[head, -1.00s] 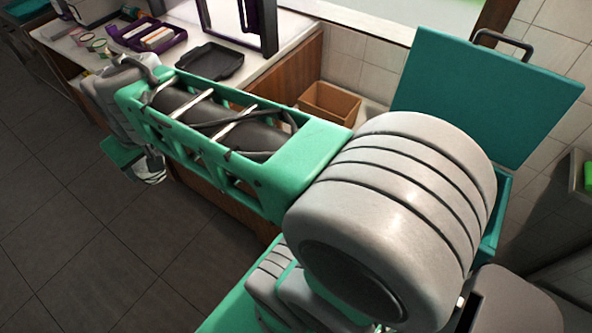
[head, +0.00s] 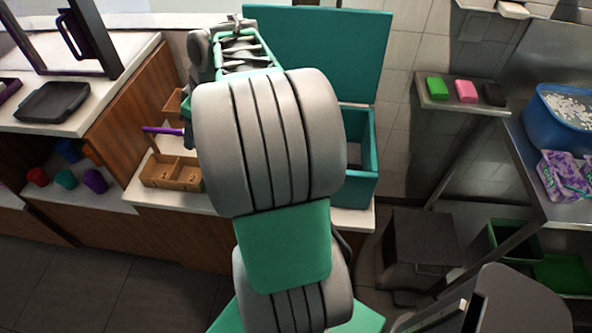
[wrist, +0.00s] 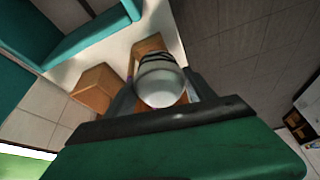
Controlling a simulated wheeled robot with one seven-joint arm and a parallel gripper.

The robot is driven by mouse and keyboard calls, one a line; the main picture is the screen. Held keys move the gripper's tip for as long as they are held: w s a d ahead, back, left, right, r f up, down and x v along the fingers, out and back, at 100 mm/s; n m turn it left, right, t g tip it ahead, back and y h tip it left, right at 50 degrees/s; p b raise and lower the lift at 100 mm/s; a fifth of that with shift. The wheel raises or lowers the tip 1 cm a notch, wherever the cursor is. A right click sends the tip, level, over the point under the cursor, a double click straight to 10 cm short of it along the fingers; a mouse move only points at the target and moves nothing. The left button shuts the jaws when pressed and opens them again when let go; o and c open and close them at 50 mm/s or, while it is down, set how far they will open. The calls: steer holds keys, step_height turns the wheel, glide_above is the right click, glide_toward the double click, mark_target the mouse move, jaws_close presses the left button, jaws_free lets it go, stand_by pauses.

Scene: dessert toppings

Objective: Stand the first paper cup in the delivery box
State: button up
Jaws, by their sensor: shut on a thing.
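My gripper (wrist: 160,92) is shut on a white paper cup (wrist: 160,78) with dark bands, seen between the two fingers in the wrist view. My own arm hides the gripper and cup in the head view. A teal box with its lid raised, apparently the delivery box (head: 362,185), stands on the counter right of my arm. It also shows at upper left in the wrist view (wrist: 93,38), apart from the cup. The inside of the box is mostly hidden.
A brown compartment holder (head: 160,172) stands on the counter left of my arm. A brown box (wrist: 97,88) is beside the held cup in the wrist view. A purple stick (head: 160,130) juts out beside my arm. A shelf with coloured blocks (head: 440,102) is at right.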

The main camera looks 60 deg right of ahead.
steer(key=s+d+f+n+b, duration=0.1)
steer(key=s+d+f, duration=0.1)
steer(key=s+d, duration=0.35)
steer(key=s+d+f+n+b, duration=0.1)
steer(key=s+d+f, duration=0.15)
steer(key=d, duration=0.55)
steer(key=shift+y, duration=0.3)
steer(key=f, duration=0.6)
steer(key=f+p, duration=0.1)
steer(key=f, duration=1.1)
steer(key=shift+w+f+p, duration=0.3)
steer(key=shift+w+f, duration=0.05)
steer(key=o, duration=1.4)
steer(key=shift+r, duration=0.35)
steer(key=b+v, duration=0.1)
steer(key=v, duration=1)
steer(key=shift+r, duration=0.35)
